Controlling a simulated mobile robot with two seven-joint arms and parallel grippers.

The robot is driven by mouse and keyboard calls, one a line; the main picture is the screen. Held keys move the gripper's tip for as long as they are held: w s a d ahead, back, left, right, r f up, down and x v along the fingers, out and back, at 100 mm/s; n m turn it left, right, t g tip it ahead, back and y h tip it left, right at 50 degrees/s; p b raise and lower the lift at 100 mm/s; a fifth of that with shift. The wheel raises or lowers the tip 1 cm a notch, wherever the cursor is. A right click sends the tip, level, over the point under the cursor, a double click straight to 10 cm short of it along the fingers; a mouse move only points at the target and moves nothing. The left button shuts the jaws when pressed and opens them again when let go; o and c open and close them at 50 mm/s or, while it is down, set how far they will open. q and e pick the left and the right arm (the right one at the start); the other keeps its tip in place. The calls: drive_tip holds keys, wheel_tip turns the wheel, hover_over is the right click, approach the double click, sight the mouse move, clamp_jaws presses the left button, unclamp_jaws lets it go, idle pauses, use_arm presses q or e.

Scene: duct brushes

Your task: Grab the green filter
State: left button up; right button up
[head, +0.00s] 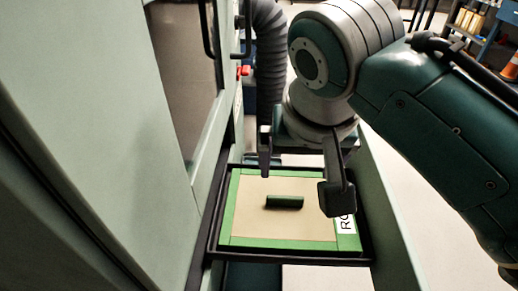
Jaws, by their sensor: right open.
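The green filter (276,244) is a flat panel with a green frame, a tan face and a dark green bar handle (284,202) in its middle. It lies in a dark tray (221,257) in the lower middle of the head view. A white label with black letters shows on its right side, partly hidden by a finger. My right gripper (298,182) is above the filter, its two fingers spread apart with nothing between them. The handle shows just below the gap between the fingers in the picture. My left gripper is out of view.
A pale green cabinet (105,110) with a door window fills the left side. A ribbed dark hose (270,60) runs down behind the gripper. A pale green rail (385,225) borders the tray on the right. An orange cone (511,68) stands far off at the upper right.

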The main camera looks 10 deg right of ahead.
drive_tip(key=b, duration=0.3)
approach(285, 198)
drive_tip(key=b+x, duration=0.2)
drive_tip(key=x, duration=0.1)
drive_tip(key=shift+w+f, duration=0.25)
drive_tip(key=shift+f, duration=0.05)
drive_tip(key=b+x, duration=0.3)
drive_tip(key=x, duration=0.1)
drive_tip(key=shift+s+f+b, duration=0.1)
drive_tip(key=shift+f+b, duration=0.3)
drive_tip(key=shift+d+f, duration=0.1)
drive_tip(key=shift+f, duration=0.2)
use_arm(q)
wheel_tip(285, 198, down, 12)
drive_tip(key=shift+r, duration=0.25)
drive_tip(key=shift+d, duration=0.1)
use_arm(e)
drive_tip(key=c, duration=1.1)
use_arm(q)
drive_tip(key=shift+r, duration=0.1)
use_arm(e)
drive_tip(key=shift+r, duration=0.15)
